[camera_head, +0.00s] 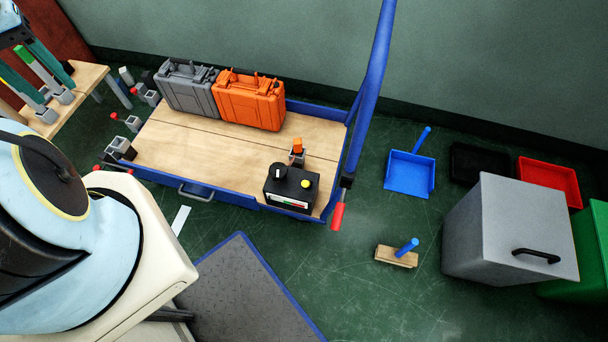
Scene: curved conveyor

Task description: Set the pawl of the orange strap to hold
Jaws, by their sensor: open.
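A small grey fitting with an orange upright lever (297,146) stands on the cart's wooden deck, just behind the black box. It is the only small orange-marked fitting I can see; no strap webbing can be made out, and the lever's setting is too small to tell. My gripper (57,92) is at the upper left, partly cut off by the frame edge. Its teal fingers are apart, over a wooden stand (88,76), far to the left of the orange lever. A grey fitting with a green tip (24,54) shows between the fingers.
An orange case (250,100) and a grey case (187,90) stand at the deck's back. The black box (291,188) is in front of the orange lever. The cart's blue handle (368,90) rises at the right. Several red-tipped fittings (133,122) are left of the cart.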

